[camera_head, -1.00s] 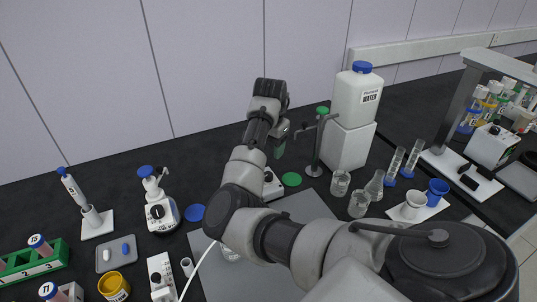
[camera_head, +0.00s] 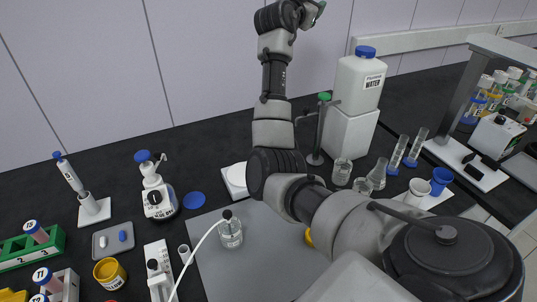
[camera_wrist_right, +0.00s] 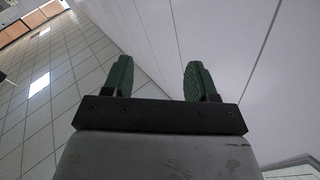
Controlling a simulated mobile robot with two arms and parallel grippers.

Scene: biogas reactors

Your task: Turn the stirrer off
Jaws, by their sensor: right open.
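The stirrer (camera_head: 236,179) appears to be the white device with a pale round top at the back of the bench, in the head view. My right arm covers its right side, and I see no knob or switch on it. My right gripper (camera_head: 318,6) is raised high above the bench at the top edge of the head view, well away from the stirrer. In the right wrist view its two green fingers (camera_wrist_right: 159,82) stand apart with nothing between them. The left gripper does not show.
A bottle with a tube (camera_head: 231,233) stands on the grey mat (camera_head: 258,270). A stand (camera_head: 318,130), a white water container (camera_head: 360,80) and glassware (camera_head: 342,172) are right of my arm. A bottle-top dispenser (camera_head: 157,195) stands left of the stirrer.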

